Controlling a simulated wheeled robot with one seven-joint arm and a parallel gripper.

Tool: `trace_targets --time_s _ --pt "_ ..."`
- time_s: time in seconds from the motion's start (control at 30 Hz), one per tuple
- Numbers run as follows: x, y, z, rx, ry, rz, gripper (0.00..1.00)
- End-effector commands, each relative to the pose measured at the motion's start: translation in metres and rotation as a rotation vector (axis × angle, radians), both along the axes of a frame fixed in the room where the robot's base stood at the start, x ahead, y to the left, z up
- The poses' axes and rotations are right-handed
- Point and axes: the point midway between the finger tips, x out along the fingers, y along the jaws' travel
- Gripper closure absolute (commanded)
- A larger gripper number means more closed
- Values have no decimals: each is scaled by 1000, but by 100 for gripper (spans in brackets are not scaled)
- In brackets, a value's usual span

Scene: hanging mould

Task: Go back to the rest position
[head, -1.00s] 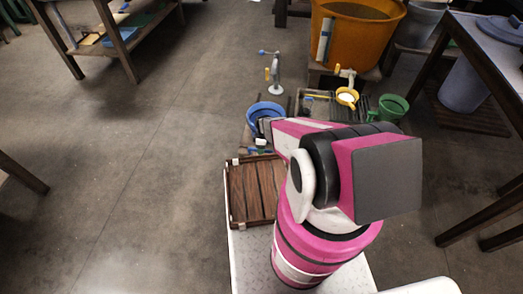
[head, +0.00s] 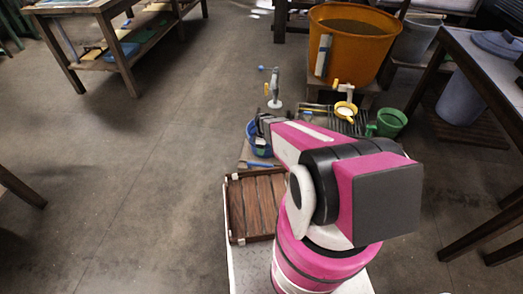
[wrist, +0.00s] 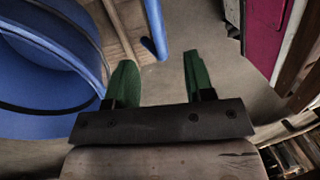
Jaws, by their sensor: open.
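My gripper shows in the wrist view (wrist: 157,75) as two green fingers, held wide apart with nothing between them. In the head view my pink and black arm reaches to the upper left, its dark wrist end over the blue bucket; the fingers cannot be made out there. The blue bucket (head: 253,146) is partly hidden behind the wrist. It also fills the left side of the wrist view (wrist: 45,82), close beside the left finger. No marker for a rest position is visible.
A large orange tub (head: 352,45) is farther back. Dark tables (head: 478,60) flank right and left; floor at left is clear.

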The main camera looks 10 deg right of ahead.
Motion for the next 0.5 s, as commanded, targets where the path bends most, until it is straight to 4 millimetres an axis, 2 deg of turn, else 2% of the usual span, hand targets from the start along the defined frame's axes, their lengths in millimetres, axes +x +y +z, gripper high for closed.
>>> trace_targets --time_s 0.23,0.3,0.37,0.47,0.5 --pt "0 0 0 0 0 -1 52" --pt "-2 -1 6 -4 -3 -17 52" --pt "-4 -3 19 -11 -8 -51 52" --pt "-13 -7 53 -36 -20 -163 52" --pt "-17 -10 72 -49 -28 -226 52"
